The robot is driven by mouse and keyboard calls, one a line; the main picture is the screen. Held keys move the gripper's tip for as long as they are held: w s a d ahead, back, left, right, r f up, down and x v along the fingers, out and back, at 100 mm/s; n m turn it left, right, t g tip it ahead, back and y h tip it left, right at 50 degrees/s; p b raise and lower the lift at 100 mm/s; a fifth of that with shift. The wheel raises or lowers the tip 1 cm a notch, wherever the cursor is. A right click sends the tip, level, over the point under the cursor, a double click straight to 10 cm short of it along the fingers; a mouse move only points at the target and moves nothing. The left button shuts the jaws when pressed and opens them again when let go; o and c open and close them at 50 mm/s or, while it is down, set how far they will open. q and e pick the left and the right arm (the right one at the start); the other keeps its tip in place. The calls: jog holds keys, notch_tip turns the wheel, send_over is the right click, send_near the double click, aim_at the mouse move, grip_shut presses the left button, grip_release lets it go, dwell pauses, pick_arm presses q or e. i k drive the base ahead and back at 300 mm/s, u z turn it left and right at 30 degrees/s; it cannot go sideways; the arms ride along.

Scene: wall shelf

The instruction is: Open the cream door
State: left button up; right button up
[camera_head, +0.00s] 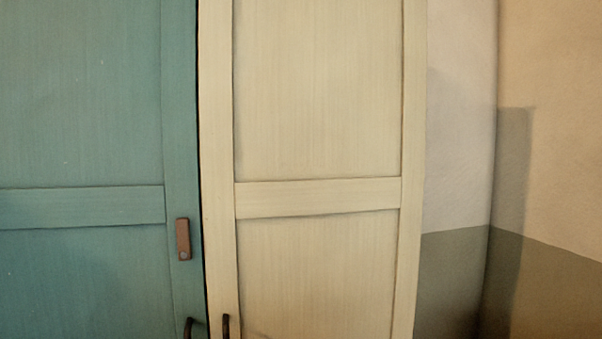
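The cream door (318,197) is a tall framed panel in the middle of the head view, and it looks shut. A dark handle (226,326) sits low at its left edge, cut off by the bottom of the picture. Neither of my grippers shows in this view.
A teal door (82,206) stands directly left of the cream door, with a narrow dark gap between them. It carries a brown plate (183,239) and a dark handle (188,328) near its right edge. A two-tone wall (455,200) with a corner lies to the right.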

aim_at(312, 114)
jog(key=u, duration=1.8)
jog(key=k, duration=1)
jog(key=z, duration=1.85)
jog(key=i, duration=0.5)
